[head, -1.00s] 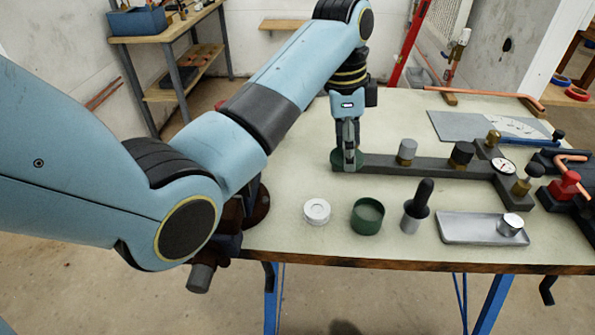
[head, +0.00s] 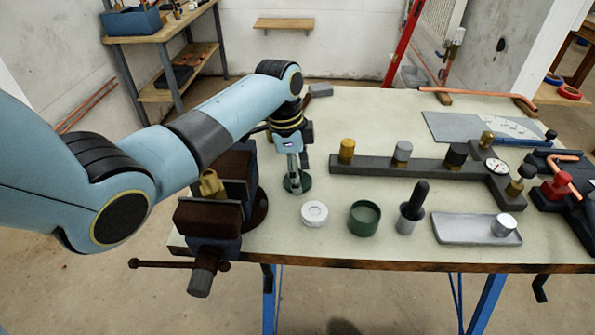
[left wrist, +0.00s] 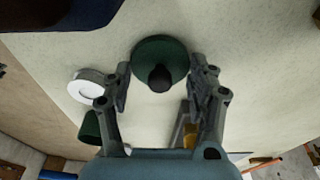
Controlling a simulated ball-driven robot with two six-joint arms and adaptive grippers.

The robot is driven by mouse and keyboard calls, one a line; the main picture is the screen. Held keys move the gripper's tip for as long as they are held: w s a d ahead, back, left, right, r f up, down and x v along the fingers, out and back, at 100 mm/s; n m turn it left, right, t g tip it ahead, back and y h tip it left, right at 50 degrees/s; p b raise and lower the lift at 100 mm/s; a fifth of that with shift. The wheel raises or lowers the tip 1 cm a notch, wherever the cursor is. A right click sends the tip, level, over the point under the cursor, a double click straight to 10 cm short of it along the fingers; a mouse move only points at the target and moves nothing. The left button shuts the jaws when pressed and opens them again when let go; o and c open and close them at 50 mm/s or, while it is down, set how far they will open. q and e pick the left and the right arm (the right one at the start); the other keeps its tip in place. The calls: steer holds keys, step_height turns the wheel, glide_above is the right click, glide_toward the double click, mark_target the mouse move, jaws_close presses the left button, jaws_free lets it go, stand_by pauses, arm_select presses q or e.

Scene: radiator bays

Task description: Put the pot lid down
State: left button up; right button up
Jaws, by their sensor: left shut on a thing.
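The pot lid (head: 306,184) is a green disc with a dark knob. It also shows in the left wrist view (left wrist: 147,55), with the knob between the fingers. My left gripper (head: 293,170) points down and is shut on the lid. The lid is at or just above the tabletop, left of the grey bar; I cannot tell whether it touches. A green open pot (head: 364,218) stands to the right, nearer the front edge. My right gripper is not in view.
A white ring-shaped part (head: 314,214) sits close in front of the lid. A dark vise (head: 215,215) stands left of it. The grey bar with fittings (head: 400,168), a dropper bottle (head: 412,208) and a metal tray (head: 460,230) are to the right.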

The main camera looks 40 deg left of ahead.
mark_target(289, 180)
arm_select(q)
steer(key=shift+f, duration=0.15)
steer(key=o, duration=1.1)
steer(key=shift+c, duration=0.2)
step_height(289, 180, up, 12)
steer(key=a, duration=0.1)
steer(key=shift+s+a, duration=0.25)
steer(key=shift+s, duration=0.2)
